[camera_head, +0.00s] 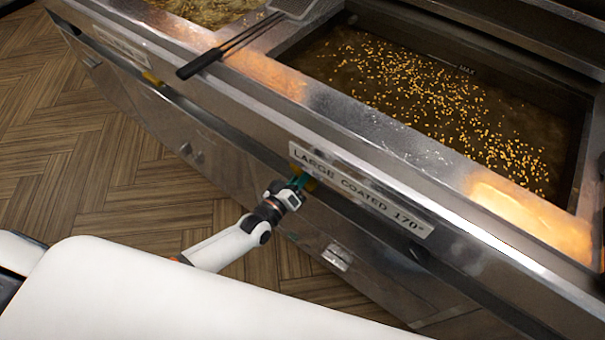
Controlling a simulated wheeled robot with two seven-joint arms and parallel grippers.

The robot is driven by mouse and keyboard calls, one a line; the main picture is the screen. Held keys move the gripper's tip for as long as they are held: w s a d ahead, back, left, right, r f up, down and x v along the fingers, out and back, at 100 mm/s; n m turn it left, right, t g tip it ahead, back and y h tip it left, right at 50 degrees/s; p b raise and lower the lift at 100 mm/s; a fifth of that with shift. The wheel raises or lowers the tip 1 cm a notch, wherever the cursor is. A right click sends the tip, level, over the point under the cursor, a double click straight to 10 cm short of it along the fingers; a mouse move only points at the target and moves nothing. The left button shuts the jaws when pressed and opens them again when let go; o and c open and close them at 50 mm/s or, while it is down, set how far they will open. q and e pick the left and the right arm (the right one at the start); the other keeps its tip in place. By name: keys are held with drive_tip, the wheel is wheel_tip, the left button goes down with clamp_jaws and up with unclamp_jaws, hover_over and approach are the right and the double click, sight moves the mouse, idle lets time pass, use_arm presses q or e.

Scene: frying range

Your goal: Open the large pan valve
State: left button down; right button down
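The large pan (430,95) holds dark oil with many small golden bits afloat, and its front bears the label "LARGE COATED 170°" (360,190). A yellow valve handle (302,154) shows on the front under the label's left end, partly hidden by my gripper. My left gripper (300,180) is at this handle, with its greenish fingers against or around it. The fingers are too small and overlapped to tell whether they are closed on it. My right gripper is out of view.
A second yellow valve handle (152,78) sits further left, under another label (121,45). A long-handled tool (230,43) lies across the rim between the pans. A small metal latch (337,257) is on the lower front. The wooden floor (110,170) at left is clear.

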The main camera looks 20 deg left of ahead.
use_arm(q)
drive_tip(key=m, duration=0.4)
drive_tip(key=shift+m, duration=0.3)
drive_tip(key=shift+f+m+p, duration=0.1)
drive_tip(key=shift+m+p, duration=0.3)
drive_tip(key=shift+m, duration=1.6)
drive_tip(key=c, duration=1.3)
unclamp_jaws()
drive_tip(key=v, duration=1.2)
